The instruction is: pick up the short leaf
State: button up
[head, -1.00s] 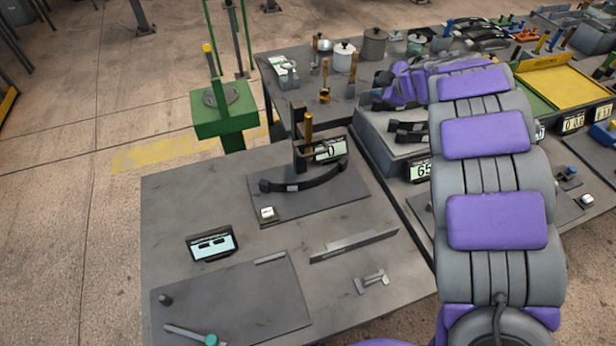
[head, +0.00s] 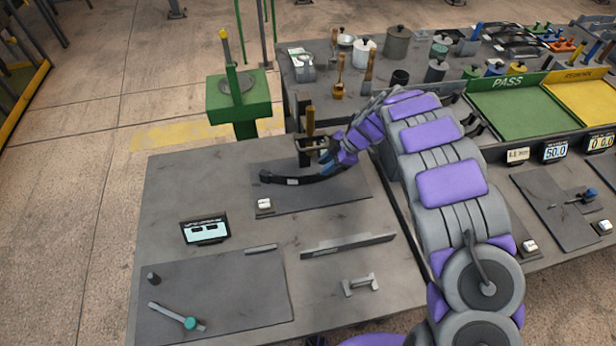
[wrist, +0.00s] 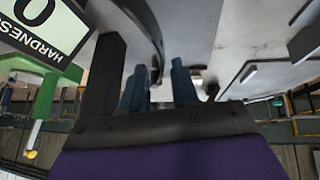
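The short leaf, a dark curved strip with a small pale label (head: 292,181), lies on a dark plate (head: 330,203) on the near bench. My gripper (head: 326,168) is low at the leaf's right part and hides its right end. In the wrist view, the two blue fingers of my gripper (wrist: 158,68) stand apart with a gap between them. The dark leaf (wrist: 145,24) curves down towards that gap, beside the left finger. I cannot tell whether the fingers touch it.
A hardness tester (head: 311,140) stands just behind the leaf; its display (wrist: 42,28) shows in the wrist view. A green pedestal (head: 238,98) stands behind.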

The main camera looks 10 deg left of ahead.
aim_at(313, 175)
jog(key=b+x, duration=0.2)
jog(key=x, duration=0.7)
jog(key=shift+w, duration=0.15)
jog(key=shift+r, duration=0.1)
jog(key=shift+c, duration=0.3)
grip_shut()
